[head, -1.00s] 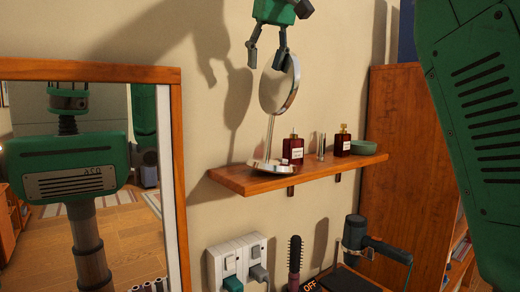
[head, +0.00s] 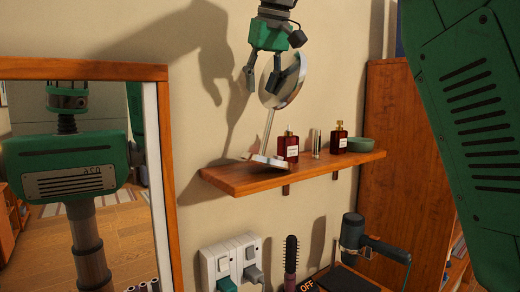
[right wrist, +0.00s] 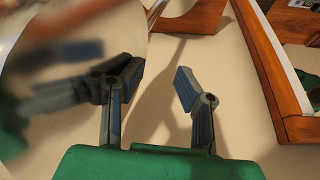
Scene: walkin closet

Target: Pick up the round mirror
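The round mirror (head: 288,98) is a silver disc on a thin stem, over the left part of the wooden wall shelf (head: 235,182). Its stem leans and its base (head: 268,162) looks tilted on the shelf. My right gripper (head: 273,82) reaches down from above, its fingers in front of the disc's upper part. In the right wrist view the fingers (right wrist: 158,78) are spread apart, with the mirror (right wrist: 70,45) large at the left, behind the left finger and reflecting it. That finger seems close to or touching the disc. My left gripper is not seen.
Two dark red bottles (head: 288,148) (head: 339,138), a small silver cylinder (head: 316,143) and a green bowl (head: 360,145) stand right of the mirror. A framed wall mirror (head: 166,180) is at the left. A hair dryer (head: 372,244) and round brush (head: 291,255) are below the shelf.

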